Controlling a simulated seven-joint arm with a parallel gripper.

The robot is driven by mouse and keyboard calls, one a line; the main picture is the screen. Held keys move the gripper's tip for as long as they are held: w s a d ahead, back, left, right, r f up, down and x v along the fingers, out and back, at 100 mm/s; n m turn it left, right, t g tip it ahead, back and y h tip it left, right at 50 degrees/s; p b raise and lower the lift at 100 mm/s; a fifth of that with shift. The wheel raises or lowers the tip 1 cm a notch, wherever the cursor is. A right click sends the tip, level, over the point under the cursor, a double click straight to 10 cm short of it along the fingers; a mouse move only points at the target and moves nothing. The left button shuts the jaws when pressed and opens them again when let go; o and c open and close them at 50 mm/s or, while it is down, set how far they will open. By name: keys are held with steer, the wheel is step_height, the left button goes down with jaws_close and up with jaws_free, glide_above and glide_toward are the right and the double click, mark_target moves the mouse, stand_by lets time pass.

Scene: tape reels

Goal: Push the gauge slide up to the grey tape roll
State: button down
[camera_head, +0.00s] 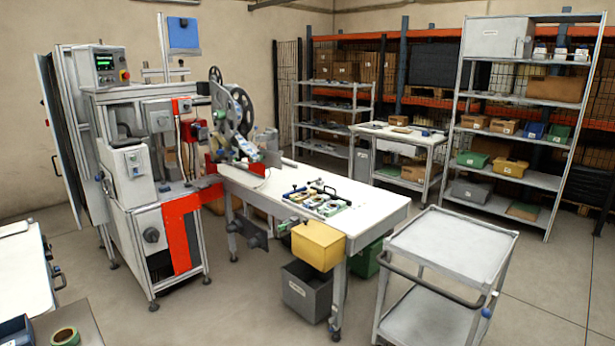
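The gauge slide cannot be picked out with certainty at this size. A small cluster of fixtures (318,201), with blue, black and pale round parts, lies on the white bench (372,211) in the middle of the view. I cannot tell whether the grey tape roll is among these parts. A green-rimmed roll with a tan inside (65,336) lies at the bottom left. My gripper is not in view.
A machine with a large reel (233,110) stands at the bench's left end. A yellow bin (318,245) hangs at the bench's front, above a grey bin (306,291). A grey trolley (450,248) stands right. The bench's right end is clear.

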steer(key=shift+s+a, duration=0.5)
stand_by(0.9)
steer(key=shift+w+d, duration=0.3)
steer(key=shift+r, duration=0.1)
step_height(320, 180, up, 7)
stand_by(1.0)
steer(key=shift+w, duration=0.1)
